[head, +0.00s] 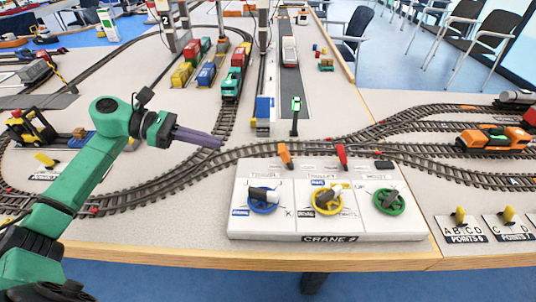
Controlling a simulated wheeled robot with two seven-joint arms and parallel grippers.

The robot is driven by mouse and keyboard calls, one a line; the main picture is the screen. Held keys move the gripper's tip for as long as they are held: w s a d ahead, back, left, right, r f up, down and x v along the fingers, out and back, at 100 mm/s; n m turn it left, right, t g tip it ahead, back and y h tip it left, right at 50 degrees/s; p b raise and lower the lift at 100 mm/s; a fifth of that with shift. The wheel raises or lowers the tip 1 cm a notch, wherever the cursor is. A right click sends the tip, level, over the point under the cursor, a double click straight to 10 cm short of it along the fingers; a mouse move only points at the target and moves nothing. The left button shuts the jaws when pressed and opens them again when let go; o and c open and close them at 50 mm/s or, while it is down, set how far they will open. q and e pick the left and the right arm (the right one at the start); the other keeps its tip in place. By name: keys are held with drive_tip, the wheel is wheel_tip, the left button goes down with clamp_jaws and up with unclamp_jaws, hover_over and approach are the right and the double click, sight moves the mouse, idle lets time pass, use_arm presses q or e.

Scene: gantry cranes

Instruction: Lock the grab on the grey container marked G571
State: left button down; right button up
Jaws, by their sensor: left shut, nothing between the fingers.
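My left gripper (217,142) is shut and empty, its purple fingers pointing right above the track, left of and beyond the crane panel. The white crane panel (232,223) carries a blue wheel (263,207), a yellow wheel (327,204) and a green wheel (390,202). An orange lever (285,154), a red lever (341,153) and a small black switch (383,165) stand along its back edge. Gantry crane legs (262,60) rise at the back. I cannot make out the grab or any G571 mark. My right gripper is not in view.
A toy forklift (31,127) is at the left, and an orange locomotive (494,138) at the right. Points levers (460,215) sit right of the panel.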

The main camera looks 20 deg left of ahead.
use_arm(q)
drive_tip(key=shift+s+a+m, duration=0.15)
drive_tip(key=shift+s+m, duration=0.15)
drive_tip(key=shift+s, duration=0.15)
drive_tip(key=p, duration=0.2)
approach(287, 158)
drive_tip(key=f, duration=0.1)
drive_tip(key=w+f, duration=0.1)
drive_tip(key=f, duration=0.1)
drive_tip(key=shift+w+f, duration=0.4)
drive_tip(key=d, duration=0.1)
drive_tip(key=p, duration=0.1)
drive_tip(key=d+r, duration=0.1)
drive_tip(key=shift+w+d+p, duration=0.3)
drive_tip(key=shift+w, duration=0.1)
drive_tip(key=shift+w+d+r, duration=0.1)
drive_tip(key=shift+d, duration=0.4)
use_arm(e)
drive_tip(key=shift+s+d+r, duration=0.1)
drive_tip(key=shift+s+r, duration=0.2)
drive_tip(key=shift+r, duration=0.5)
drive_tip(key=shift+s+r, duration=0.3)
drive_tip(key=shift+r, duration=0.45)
use_arm(q)
drive_tip(key=shift+r+g, duration=0.1)
drive_tip(key=shift+g, duration=0.2)
